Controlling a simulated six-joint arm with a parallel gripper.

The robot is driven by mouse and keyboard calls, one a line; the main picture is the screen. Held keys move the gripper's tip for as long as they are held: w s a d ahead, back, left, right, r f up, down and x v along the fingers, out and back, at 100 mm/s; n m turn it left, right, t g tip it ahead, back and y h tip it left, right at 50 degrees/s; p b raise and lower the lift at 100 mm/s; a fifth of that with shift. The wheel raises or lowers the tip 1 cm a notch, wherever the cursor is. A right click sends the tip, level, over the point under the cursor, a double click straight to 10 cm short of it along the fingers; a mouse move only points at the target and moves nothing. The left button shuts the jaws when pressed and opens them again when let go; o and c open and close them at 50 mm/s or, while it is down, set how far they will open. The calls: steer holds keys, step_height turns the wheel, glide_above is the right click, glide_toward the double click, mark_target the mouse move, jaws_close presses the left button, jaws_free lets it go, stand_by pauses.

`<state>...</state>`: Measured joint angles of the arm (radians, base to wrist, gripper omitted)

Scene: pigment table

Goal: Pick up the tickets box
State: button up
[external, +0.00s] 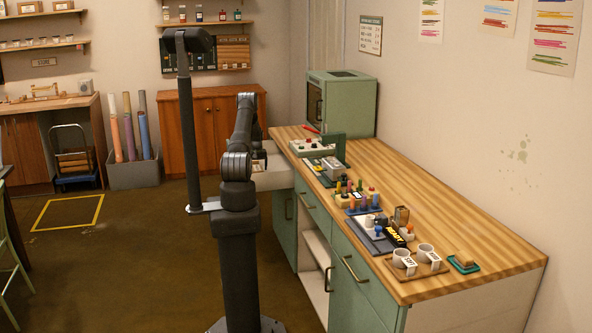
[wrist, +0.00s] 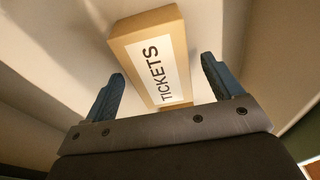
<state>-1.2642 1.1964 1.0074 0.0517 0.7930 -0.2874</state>
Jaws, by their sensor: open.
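The tickets box (wrist: 155,60) is a tan cardboard box with a white label reading TICKETS. In the wrist view it lies between and beyond my two blue fingers, on a pale surface. My gripper (wrist: 163,70) is open, with a gap visible on each side of the box. In the external view my arm reaches down into an open pale drawer (external: 273,179) at the far left of the counter; the box is too small there to make out clearly.
Pale drawer walls stand around the box in the wrist view. The wooden counter (external: 460,225) lies to the right, with a pegged block, mugs on a tray (external: 420,271) and a white-and-green panel (external: 313,146) along its front. A green cabinet (external: 349,105) stands at its far end.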

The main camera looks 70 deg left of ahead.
steer(key=shift+f, duration=0.3)
steer(key=c, duration=1.2)
steer(key=shift+o, duration=0.2)
steer(key=shift+a+r, duration=0.1)
steer(key=shift+r, duration=0.1)
